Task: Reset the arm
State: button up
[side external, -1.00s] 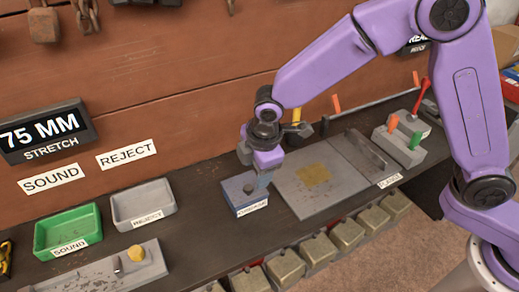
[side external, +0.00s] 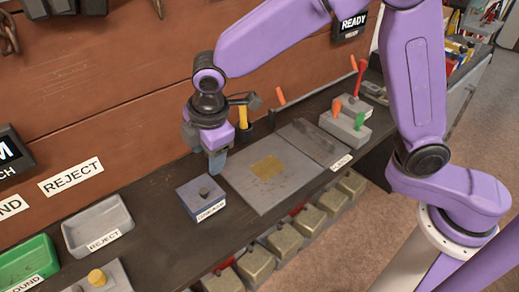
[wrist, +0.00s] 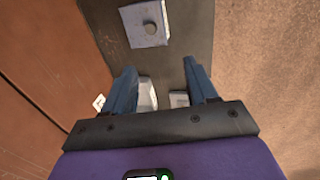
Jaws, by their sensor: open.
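My gripper (side external: 217,165) is open and empty. It hangs in the air above and slightly behind the blue-grey labelled block (side external: 202,200), with a visible gap. In the wrist view its two blue fingers stand wide apart (wrist: 159,68) with nothing gripped between them. The label's wording is too small to read surely.
A grey plate with a yellowish patch (side external: 268,168) lies right of the block. A yellow-handled tool (side external: 242,116) stands behind the gripper. A grey reject tray (side external: 98,222) and green sound tray (side external: 30,262) are at left. Brass-coloured boxes (side external: 285,240) line the bench front.

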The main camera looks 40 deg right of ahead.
jog(key=s+d+r+m+g, duration=0.1)
jog(key=s+d+m, duration=0.4)
jog(key=s+d, duration=2)
jog(key=shift+d+r+g, duration=0.35)
jog(key=shift+d+g, duration=0.1)
jog(key=shift+g, duration=0.35)
